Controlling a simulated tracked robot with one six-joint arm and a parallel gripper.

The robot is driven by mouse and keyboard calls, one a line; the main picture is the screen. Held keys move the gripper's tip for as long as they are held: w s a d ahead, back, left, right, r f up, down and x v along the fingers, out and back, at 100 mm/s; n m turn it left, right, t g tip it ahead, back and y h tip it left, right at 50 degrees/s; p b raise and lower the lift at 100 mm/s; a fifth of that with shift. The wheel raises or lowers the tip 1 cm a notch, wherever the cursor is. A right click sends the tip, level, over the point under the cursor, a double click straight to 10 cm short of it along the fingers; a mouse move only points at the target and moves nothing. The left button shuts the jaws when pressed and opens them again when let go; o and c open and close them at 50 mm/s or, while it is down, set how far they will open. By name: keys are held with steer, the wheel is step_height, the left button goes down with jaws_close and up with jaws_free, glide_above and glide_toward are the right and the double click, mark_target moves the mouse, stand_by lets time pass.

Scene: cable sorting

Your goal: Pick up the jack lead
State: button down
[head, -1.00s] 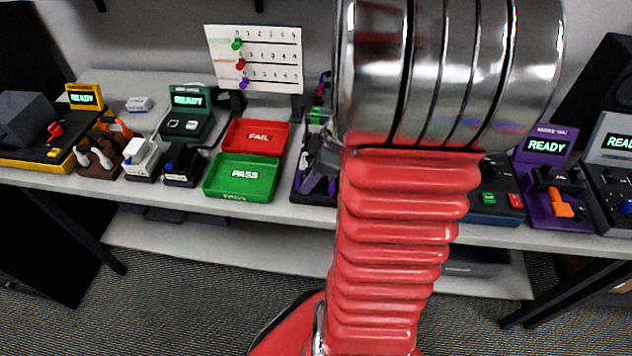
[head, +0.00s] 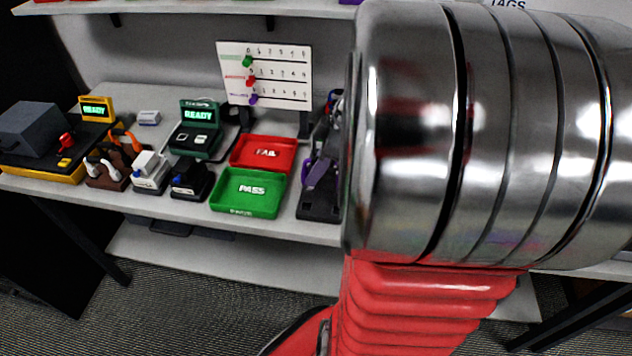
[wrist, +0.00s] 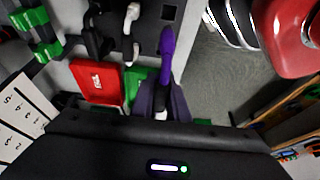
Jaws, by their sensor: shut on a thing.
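In the wrist view my gripper (wrist: 164,90) is shut on a purple thing (wrist: 167,48), which I take for the jack lead. Its long purple end sticks out past the fingers, and a bit of white shows between them. In the head view the purple piece (head: 318,172) shows just left of my arm, over a dark holder (head: 318,207). Most of my gripper is hidden behind my arm there. I cannot tell whether the lead touches the holder.
A green PASS tray (head: 247,208) and a red FAIL tray (head: 283,143) stand left of the holder. A numbered board (head: 283,76) stands behind. Several testers and tools fill the bench's left side. My arm hides the right side.

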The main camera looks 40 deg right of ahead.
mark_target(315, 158)
steer(key=shift+r, duration=0.5)
steer(key=shift+r, duration=0.1)
steer(key=shift+r, duration=1.35)
